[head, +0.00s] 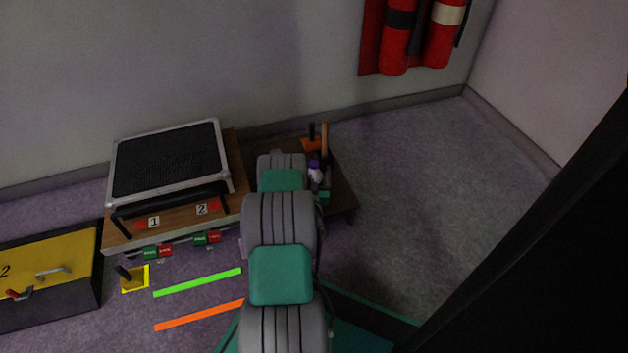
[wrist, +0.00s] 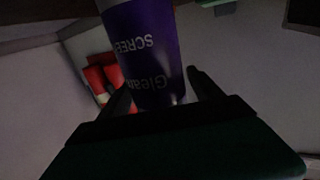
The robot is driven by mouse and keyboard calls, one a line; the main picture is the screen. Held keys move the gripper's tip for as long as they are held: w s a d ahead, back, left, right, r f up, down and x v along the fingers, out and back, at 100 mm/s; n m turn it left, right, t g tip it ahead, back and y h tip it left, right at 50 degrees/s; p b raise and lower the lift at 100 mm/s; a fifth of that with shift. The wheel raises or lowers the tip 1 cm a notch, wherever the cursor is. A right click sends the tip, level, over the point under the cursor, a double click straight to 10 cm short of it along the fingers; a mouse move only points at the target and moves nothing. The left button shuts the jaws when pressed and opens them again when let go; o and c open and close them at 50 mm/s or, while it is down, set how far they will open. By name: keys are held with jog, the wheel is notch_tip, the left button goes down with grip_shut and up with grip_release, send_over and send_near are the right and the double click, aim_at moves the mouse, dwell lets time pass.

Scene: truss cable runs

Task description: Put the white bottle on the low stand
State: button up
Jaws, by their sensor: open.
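The white bottle (head: 316,175) with a purple part shows beside the end of my arm, over or on a low dark-brown top. My gripper's two dark fingers are apart, one on each side of the bottle's label end. I cannot tell whether they touch it. My arm hides part of the brown top (head: 343,200). I cannot tell which surface is the low stand.
A wooden bench (head: 172,228) left of my arm bears a black-topped case (head: 168,160). A yellow-topped box (head: 45,265) stands far left. An orange block (head: 311,144) and an upright brown stick (head: 325,139) are behind the bottle. Red extinguishers (head: 397,40) hang on the wall. Floor at right is clear.

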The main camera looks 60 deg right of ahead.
jog(key=p+v, duration=0.1)
jog(key=v, duration=0.6)
jog(key=shift+a, duration=0.1)
jog(key=shift+r+p, duration=0.1)
jog(key=shift+p, duration=0.2)
